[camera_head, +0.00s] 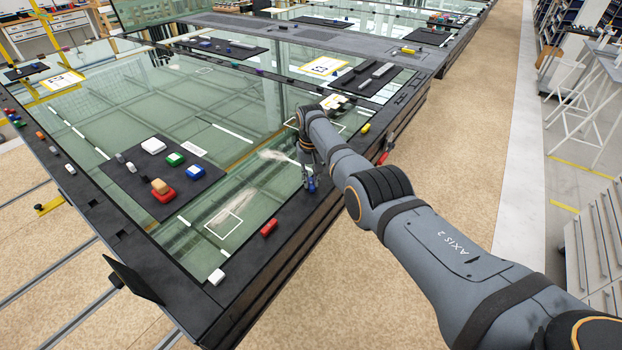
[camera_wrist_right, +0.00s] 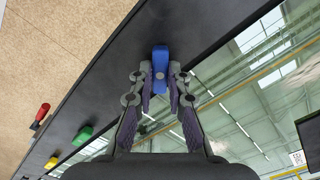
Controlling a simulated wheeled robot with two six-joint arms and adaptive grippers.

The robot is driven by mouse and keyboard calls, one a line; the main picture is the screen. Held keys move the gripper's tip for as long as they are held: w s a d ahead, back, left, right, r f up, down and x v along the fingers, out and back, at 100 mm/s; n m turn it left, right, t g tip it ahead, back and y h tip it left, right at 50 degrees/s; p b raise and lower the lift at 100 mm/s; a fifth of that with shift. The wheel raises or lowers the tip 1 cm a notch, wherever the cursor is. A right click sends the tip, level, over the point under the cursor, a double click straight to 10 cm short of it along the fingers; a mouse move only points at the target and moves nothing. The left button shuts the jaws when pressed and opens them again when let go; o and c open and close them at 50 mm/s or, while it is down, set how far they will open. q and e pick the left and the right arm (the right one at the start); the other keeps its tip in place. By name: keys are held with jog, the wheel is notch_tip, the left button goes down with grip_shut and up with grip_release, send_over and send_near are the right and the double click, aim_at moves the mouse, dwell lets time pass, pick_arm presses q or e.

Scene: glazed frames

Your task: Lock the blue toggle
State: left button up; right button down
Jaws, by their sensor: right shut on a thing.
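The blue toggle (camera_head: 312,184) sits on the dark frame edge of the glazed table, on the side nearest my right arm. In the right wrist view the blue toggle (camera_wrist_right: 160,55) stands between the fingertips, lying along the dark rail. My right gripper (camera_head: 308,178) reaches down onto it from above and is shut on it; the fingertips (camera_wrist_right: 160,72) close around its near part in the wrist view. The lower part of the toggle is partly hidden by the fingers. My left gripper is in neither view.
A red block (camera_head: 269,227) and a white block (camera_head: 217,276) sit along the same rail. A yellow block (camera_head: 365,128) lies beyond my arm. In the wrist view a green block (camera_wrist_right: 82,136) is near. A black mat (camera_head: 165,207) with coloured blocks lies on the glass.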

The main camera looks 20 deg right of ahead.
aim_at(311, 183)
jog(key=n, duration=0.4)
jog(key=shift+n, duration=2.5)
jog(key=c, duration=1.3)
grip_release()
jog(key=shift+r, duration=0.15)
notch_tip(311, 183, up, 12)
